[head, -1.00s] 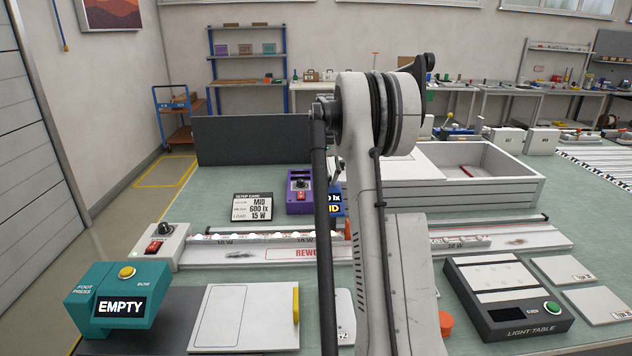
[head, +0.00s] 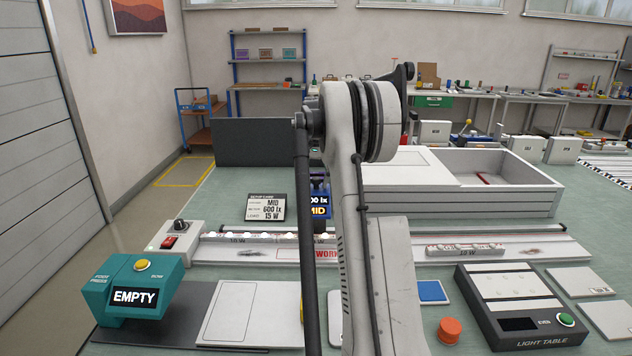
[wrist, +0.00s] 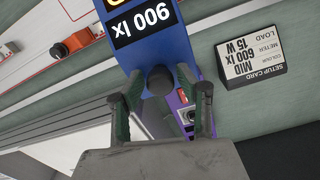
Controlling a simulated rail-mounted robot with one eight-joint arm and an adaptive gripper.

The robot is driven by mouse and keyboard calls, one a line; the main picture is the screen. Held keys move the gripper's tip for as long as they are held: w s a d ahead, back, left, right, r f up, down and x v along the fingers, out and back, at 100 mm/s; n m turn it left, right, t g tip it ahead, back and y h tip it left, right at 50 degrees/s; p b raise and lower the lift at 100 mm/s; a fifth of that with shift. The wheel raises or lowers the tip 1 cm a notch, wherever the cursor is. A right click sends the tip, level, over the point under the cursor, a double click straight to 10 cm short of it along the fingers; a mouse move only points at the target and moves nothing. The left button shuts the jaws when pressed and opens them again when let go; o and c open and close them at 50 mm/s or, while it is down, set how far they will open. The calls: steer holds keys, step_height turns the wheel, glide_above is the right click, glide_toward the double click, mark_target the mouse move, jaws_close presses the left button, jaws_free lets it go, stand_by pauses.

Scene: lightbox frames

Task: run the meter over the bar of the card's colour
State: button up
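The setup card (head: 265,207) reads MID, 600 lx, 15 W; the wrist view shows the card (wrist: 251,56) upside down. A lit bar (head: 250,238) lies left on the white rail (head: 232,253). An unlit bar (head: 465,250) lies right. My arm hides the rail's middle.
A purple box (wrist: 187,117) stands behind the meter. A supply box (head: 177,239) with a red switch is at the rail's left end. A teal EMPTY unit (head: 138,285), light table (head: 515,305), orange knob (head: 449,330) and blue pad (head: 432,291) are in front. A grey tray (head: 470,205) stands behind.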

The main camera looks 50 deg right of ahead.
steer(key=shift+o, duration=0.7)
step_height(320, 180, up, 12)
stand_by(0.4)
